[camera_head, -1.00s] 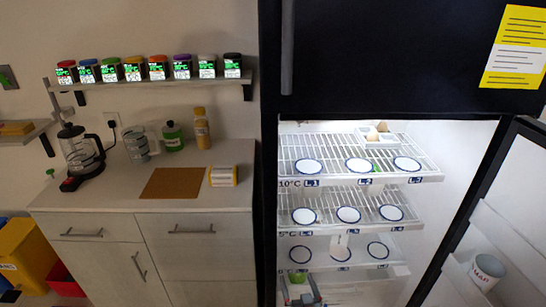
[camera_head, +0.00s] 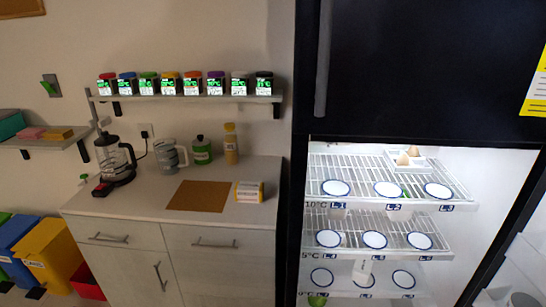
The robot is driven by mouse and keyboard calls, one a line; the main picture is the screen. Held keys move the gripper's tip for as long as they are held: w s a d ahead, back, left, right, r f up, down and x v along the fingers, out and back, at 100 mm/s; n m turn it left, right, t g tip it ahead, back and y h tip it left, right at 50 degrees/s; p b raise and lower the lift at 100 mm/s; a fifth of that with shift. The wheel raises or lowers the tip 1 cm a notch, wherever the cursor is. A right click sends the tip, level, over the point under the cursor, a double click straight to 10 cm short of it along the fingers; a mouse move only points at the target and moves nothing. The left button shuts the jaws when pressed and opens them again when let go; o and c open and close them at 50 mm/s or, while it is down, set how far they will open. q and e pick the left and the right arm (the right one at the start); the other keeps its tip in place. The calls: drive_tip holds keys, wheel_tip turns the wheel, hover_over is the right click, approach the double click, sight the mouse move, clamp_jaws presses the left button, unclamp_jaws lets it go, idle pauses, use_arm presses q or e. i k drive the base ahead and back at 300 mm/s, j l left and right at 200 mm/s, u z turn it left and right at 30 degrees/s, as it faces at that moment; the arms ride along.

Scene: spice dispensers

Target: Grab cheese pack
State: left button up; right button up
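A small yellow and white pack (camera_head: 249,191) lies on the right part of the counter, beside a brown board (camera_head: 199,196). It may be the cheese pack, but its label is too small to read. No other thing in view can be made out as a cheese pack. Neither of my grippers is in view.
The open fridge (camera_head: 384,206) has wire shelves with round white markers and a small egg tray (camera_head: 405,160). A coffee press (camera_head: 115,160), glass jug (camera_head: 171,155), green bottle (camera_head: 202,150) and yellow bottle (camera_head: 231,144) line the counter's back. Spice jars fill the wall shelf (camera_head: 187,98).

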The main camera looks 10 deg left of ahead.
sight(245, 191)
drive_tip(key=i+j+z, duration=0.1)
drive_tip(key=j, duration=0.5)
drive_tip(key=i+j+z, duration=0.1)
drive_tip(key=j, duration=0.5)
drive_tip(key=i+j+z, duration=0.15)
drive_tip(key=j, duration=0.45)
drive_tip(key=i+j+z, duration=0.1)
drive_tip(key=j, duration=0.5)
